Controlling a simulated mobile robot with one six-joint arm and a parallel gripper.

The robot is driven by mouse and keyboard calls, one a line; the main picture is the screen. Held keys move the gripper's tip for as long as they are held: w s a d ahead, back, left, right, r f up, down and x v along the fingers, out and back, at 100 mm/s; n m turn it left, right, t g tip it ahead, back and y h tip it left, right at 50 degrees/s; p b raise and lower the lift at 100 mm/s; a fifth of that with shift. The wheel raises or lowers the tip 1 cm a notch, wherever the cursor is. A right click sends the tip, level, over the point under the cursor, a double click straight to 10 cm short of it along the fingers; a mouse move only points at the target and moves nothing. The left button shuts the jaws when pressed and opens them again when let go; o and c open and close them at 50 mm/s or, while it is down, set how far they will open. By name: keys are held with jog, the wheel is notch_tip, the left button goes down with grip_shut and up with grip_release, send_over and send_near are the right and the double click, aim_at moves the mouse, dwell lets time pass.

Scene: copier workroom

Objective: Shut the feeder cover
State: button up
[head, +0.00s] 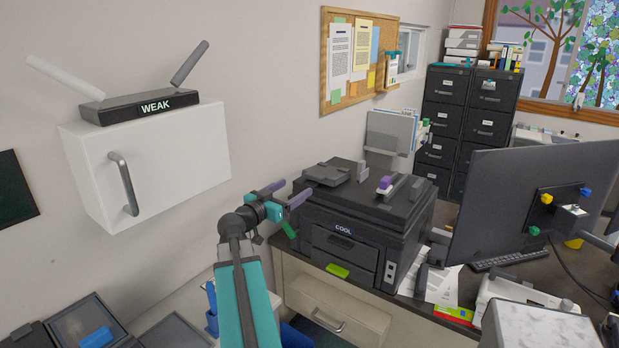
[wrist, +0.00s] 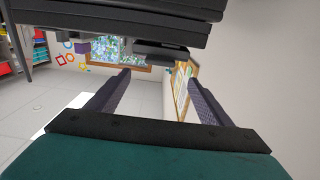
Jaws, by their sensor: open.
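The black copier labelled COOL (head: 345,229) stands on the counter at the middle of the head view. On its top I see a dark raised feeder part (head: 325,173) at the left and a narrow grey flap with a purple piece (head: 386,184) at the right. I cannot tell which of these is the feeder cover, or how far it stands open. My gripper (head: 286,193) is open and empty, with its fingers by the copier's upper left side. In the wrist view its two fingers (wrist: 158,77) are spread below a dark body (wrist: 130,28), probably the copier.
A white wall cabinet (head: 165,165) with a WEAK-labelled box (head: 137,106) on top hangs at the left. A monitor (head: 535,205) stands right of the copier. Papers (head: 436,285) lie in front, and a document holder (head: 390,135) stands behind.

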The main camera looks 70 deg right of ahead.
aim_at(312, 179)
jog(key=p+x, duration=0.3)
jog(key=x, duration=0.5)
jog(key=shift+s+d+r, duration=0.1)
jog(key=shift+d, duration=0.3)
jog(key=shift+x, duration=0.85)
jog(key=shift+a, duration=0.1)
jog(key=c, duration=1.5)
jog(key=shift+f, duration=0.25)
jog(key=shift+s+f+b, duration=0.15)
jog(key=shift+s+b, duration=0.05)
jog(key=shift+b, duration=0.4)
